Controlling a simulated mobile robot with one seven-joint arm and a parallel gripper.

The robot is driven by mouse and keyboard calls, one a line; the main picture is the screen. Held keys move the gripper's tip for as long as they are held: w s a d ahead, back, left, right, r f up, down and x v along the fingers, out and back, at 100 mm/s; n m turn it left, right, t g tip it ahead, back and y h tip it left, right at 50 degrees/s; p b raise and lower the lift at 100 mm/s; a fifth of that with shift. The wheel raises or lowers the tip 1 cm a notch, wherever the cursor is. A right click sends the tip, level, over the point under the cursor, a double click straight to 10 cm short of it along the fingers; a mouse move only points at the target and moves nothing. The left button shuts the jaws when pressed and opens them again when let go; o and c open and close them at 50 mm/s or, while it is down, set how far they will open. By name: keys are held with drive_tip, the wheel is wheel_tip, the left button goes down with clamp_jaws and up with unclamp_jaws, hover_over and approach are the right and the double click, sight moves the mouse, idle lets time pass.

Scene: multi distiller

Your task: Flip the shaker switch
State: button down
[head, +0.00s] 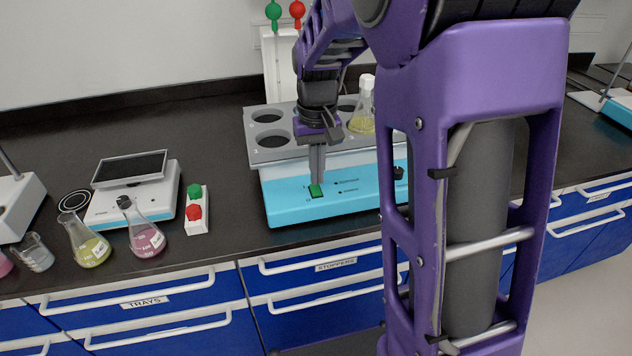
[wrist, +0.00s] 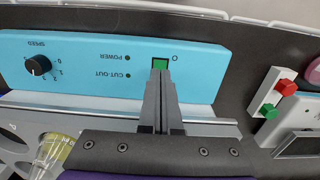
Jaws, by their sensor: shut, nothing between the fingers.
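The shaker (head: 290,207) has a light blue front and a grey top plate with round holes, and stands on the dark bench. Its green switch (head: 316,190) is at the left of the front panel; it also shows in the wrist view (wrist: 160,64). My gripper (head: 317,180) is shut and empty, pointing down with its tips right at the switch. In the wrist view the tips (wrist: 160,78) overlap the switch's near edge; I cannot tell whether they touch it. A black speed knob (wrist: 38,65) is on the same panel.
A flask with yellow liquid (head: 362,118) sits in the shaker's top plate. Left of the shaker are a box with green and red buttons (head: 197,222), a pink flask (head: 146,238), a yellow flask (head: 84,245) and a white device with a dark plate (head: 150,205). My arm hides the shaker's right part.

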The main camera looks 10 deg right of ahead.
wheel_tip(320, 180, up, 4)
drive_tip(key=p, duration=0.3)
drive_tip(key=shift+r, duration=0.15)
idle(0.3)
